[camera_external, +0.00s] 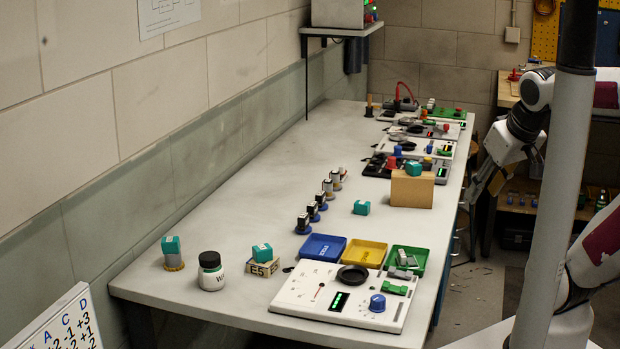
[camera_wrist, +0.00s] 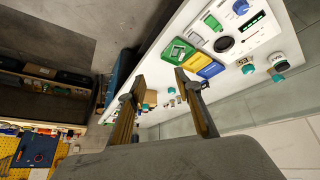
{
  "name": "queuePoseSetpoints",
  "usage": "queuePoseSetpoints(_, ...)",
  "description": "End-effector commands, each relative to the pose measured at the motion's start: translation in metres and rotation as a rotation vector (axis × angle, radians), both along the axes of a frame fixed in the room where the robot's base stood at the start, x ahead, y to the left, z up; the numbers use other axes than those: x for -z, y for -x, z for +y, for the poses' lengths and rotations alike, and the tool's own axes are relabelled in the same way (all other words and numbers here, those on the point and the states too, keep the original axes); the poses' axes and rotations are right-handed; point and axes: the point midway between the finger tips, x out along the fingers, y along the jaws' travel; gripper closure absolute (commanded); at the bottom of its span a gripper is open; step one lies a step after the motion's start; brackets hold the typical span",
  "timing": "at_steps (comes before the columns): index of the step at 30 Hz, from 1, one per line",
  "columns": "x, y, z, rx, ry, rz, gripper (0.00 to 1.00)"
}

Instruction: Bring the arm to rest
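My arm reaches in from the right of the external view, partly hidden behind a grey post (camera_external: 560,180). My gripper (camera_external: 472,192) hangs beside the bench's right edge, tilted downward. In the wrist view my gripper (camera_wrist: 159,77) shows two fingers well apart with nothing between them. The bench (camera_external: 255,175) lies beyond the fingertips. I cannot tell from these frames whether the arm is moving.
A cardboard box (camera_external: 411,190) with a teal block on top stands near the gripper. Blue (camera_external: 322,247), yellow (camera_external: 364,253) and green (camera_external: 408,259) trays sit behind a white panel (camera_external: 300,290). The bench's left middle is clear.

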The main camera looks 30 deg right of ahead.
Motion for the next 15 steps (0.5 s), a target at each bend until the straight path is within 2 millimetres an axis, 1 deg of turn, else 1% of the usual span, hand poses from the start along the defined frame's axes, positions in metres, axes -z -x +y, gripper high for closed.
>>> queuePoseSetpoints(1, 0.001, 0.008, 0.008, -0.008, -0.022, 0.011, 0.66)
queuePoseSetpoints(3, 0.004, 0.017, 0.015, -0.015, -0.044, 0.027, 0.66)
queuePoseSetpoints(6, 0.005, 0.023, 0.020, -0.021, -0.062, 0.040, 0.66)
queuePoseSetpoints(15, 0.006, 0.024, 0.021, -0.021, -0.065, 0.043, 0.66)
